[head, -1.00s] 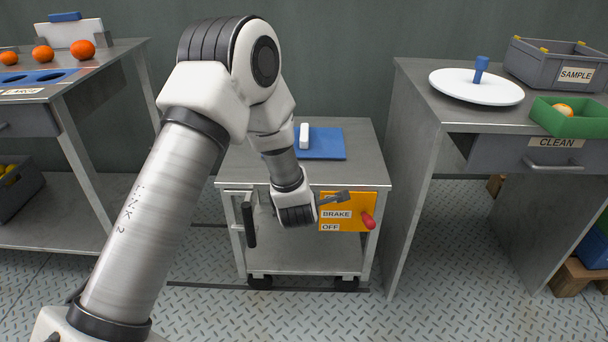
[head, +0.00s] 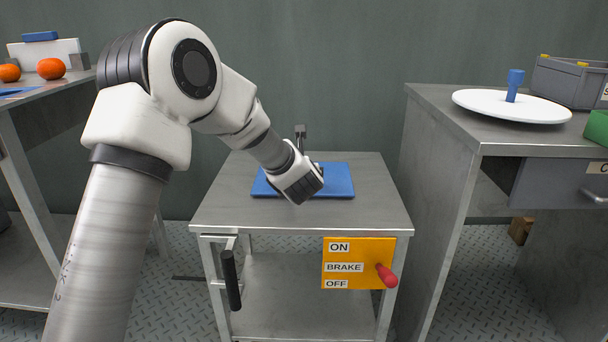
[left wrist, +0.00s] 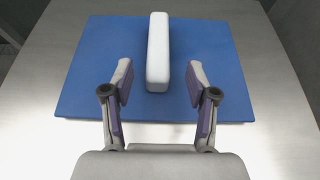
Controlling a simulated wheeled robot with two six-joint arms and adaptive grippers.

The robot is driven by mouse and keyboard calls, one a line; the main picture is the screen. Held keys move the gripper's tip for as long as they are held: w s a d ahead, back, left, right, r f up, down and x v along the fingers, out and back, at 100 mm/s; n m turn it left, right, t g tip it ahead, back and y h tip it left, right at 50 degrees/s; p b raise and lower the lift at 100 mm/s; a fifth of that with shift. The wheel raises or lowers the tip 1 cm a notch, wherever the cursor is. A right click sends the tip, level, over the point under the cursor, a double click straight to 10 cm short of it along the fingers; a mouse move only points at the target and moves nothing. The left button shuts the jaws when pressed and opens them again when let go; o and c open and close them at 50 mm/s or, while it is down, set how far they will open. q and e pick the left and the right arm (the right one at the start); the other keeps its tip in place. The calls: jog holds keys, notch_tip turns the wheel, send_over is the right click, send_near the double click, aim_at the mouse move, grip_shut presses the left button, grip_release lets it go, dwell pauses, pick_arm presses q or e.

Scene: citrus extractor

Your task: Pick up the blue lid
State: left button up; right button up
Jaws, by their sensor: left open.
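The blue lid (head: 338,181) lies flat on top of the metal cart. In the left wrist view it is a blue rectangular plate (left wrist: 85,60) with a raised white bar handle (left wrist: 158,50) across its middle. My left gripper (left wrist: 160,82) is open above the lid, its two fingers on either side of the near end of the handle, apart from it. In the head view my left wrist hides the handle and part of the lid, and only a bit of the gripper (head: 300,135) shows. My right gripper is not in view.
The cart top (head: 375,205) is bare around the lid. The cart front has a brake panel (head: 350,250) with a red lever (head: 386,275) and a black handle (head: 231,280). Right, a table holds a white disc with blue knob (head: 515,105). Left, another table holds oranges (head: 51,68).

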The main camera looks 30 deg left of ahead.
pick_arm(q)
jog(key=b+x, duration=0.2)
jog(key=x, duration=0.6)
jog(key=shift+s, duration=0.1)
jog(key=shift+r, duration=0.1)
jog(key=shift+c, duration=1)
grip_shut()
